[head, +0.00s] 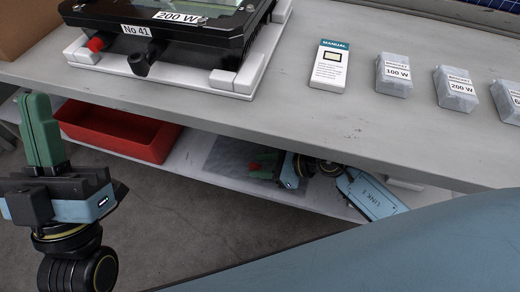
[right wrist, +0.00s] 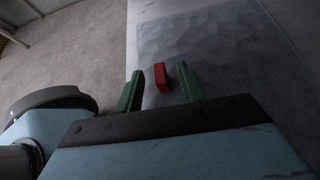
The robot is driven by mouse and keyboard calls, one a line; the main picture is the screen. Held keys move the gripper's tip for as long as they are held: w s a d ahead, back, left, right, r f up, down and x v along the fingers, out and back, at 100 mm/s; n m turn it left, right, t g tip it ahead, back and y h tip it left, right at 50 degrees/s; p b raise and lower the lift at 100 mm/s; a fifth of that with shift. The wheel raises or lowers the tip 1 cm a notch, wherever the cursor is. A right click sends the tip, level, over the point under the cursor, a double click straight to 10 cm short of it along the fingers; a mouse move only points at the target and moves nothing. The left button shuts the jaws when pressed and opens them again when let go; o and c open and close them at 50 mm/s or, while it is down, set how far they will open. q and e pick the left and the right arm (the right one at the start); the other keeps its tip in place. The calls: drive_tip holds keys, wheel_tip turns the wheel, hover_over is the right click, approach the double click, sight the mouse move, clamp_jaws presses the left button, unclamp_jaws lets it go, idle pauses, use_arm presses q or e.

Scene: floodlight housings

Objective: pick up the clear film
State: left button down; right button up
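The clear film (head: 226,157) is a greyish see-through wrinkled sheet lying flat on the lower shelf under the table. It also shows in the right wrist view (right wrist: 215,40). My right gripper (head: 266,167) is at the film, below the table's front edge, partly hidden in the head view. In the right wrist view its green fingers (right wrist: 160,88) are apart, with a small red piece (right wrist: 160,77) between and just beyond their tips, at the film's near edge. I cannot tell whether the fingers touch the film. My left gripper (head: 41,130) points up at the left, its fingers together and empty.
A red bin (head: 115,132) stands on the lower shelf (head: 195,165), left of the film. The tabletop (head: 300,120) overhangs the shelf. On it are a floodlight housing (head: 165,35) on a white stand, a manual box (head: 330,66) and several grey labelled packs (head: 394,75).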

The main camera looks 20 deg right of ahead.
clamp_jaws()
drive_tip(key=shift+r, duration=0.15)
idle(0.4)
